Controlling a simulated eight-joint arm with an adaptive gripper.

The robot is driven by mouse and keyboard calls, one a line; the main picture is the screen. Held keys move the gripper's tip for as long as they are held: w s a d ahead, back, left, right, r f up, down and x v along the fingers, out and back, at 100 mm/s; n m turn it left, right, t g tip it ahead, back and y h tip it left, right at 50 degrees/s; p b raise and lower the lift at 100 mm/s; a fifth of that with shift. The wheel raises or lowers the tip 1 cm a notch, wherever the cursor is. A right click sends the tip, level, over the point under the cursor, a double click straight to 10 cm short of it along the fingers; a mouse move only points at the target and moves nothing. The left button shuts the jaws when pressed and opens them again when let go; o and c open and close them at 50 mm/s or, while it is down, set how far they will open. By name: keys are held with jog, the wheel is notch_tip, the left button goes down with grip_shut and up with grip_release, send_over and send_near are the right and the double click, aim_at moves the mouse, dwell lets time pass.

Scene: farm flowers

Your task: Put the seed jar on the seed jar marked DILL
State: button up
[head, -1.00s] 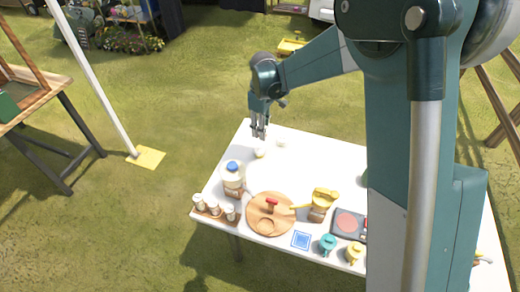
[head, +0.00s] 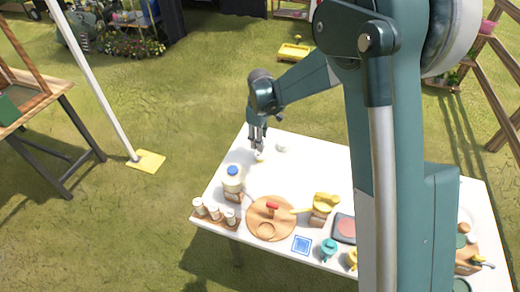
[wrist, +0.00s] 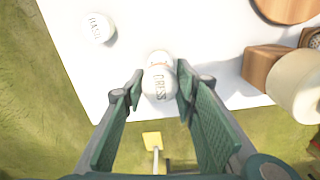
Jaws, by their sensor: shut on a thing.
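A small white jar (wrist: 160,86) sits between the fingertips of my gripper (wrist: 159,92) in the wrist view, and the gripper is shut on it. Its lettering looks like "CRESS", but the first letter is unclear. A rounded white part with faint lettering shows just above it; I cannot tell whether this is a second jar. A white jar (wrist: 97,27) reading something like "BASIL" stands apart to the left. In the head view my gripper (head: 258,149) is low at the table's far left, around the small jar. Another white jar (head: 283,146) stands to its right. I cannot read DILL anywhere.
The white table (head: 310,168) has free room right of the jars. A blue-capped bottle (head: 233,182), a rack of several small jars (head: 214,212), a round wooden board (head: 269,222) and a yellow-topped container (head: 322,208) stand nearer the front.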

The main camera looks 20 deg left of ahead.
aim_at(260, 154)
jog(key=shift+f, duration=0.45)
jog(key=shift+f, duration=0.1)
jog(key=shift+f, duration=1.75)
jog(key=shift+f+b, duration=0.15)
jog(key=shift+b, duration=0.2)
jog(key=o, duration=0.9)
notch_tip(260, 154, up, 12)
jog(key=shift+r+p, duration=0.15)
jog(key=shift+p, duration=0.5)
